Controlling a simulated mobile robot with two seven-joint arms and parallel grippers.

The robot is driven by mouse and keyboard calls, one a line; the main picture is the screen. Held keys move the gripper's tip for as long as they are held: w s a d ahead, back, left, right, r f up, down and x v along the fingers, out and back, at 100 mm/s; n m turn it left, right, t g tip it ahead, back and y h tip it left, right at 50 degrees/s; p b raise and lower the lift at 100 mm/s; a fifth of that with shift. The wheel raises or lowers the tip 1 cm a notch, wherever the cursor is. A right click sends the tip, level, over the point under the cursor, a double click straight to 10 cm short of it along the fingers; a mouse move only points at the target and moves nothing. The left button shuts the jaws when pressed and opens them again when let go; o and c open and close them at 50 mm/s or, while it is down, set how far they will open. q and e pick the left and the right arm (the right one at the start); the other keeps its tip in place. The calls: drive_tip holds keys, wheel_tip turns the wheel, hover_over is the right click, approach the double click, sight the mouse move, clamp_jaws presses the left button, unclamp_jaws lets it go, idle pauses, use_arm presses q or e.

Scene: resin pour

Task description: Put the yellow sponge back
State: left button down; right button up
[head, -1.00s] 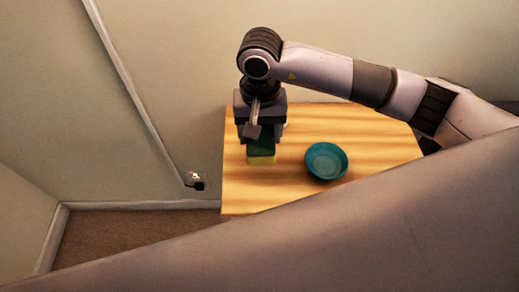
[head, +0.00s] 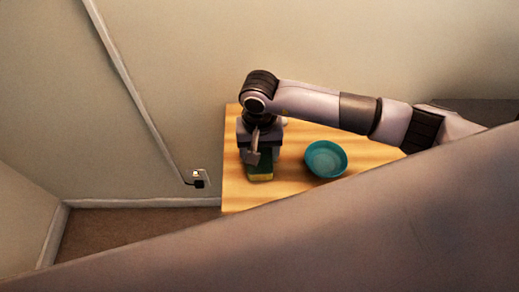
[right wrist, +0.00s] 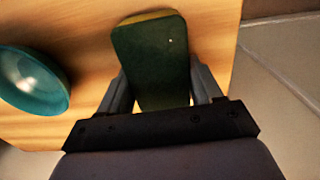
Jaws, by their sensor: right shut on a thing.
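The yellow sponge (head: 262,177) has a dark green top layer and a yellow side. It is near the left end of the wooden table (head: 237,190), at or just above its top; I cannot tell whether it touches. My right gripper (head: 259,160) points down and is shut on the sponge. In the right wrist view the sponge's green face (right wrist: 150,60) lies between the two fingers of the right gripper (right wrist: 160,88), with a yellow edge at its far end. My left gripper is not in view.
A teal bowl (head: 326,159) stands on the table to the right of the sponge, clear of it, and also shows in the right wrist view (right wrist: 30,85). The wall is behind the table, with a socket and plug (head: 200,179) left of it. Table front is partly hidden.

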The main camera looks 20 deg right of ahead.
sight(260, 151)
drive_tip(key=o, duration=0.9)
drive_tip(key=shift+r+p, duration=0.2)
drive_tip(key=shift+p, duration=0.15)
wheel_tip(260, 151, up, 12)
drive_tip(key=shift+f+b, duration=0.1)
drive_tip(key=shift+b, duration=0.85)
drive_tip(key=shift+s, duration=0.1)
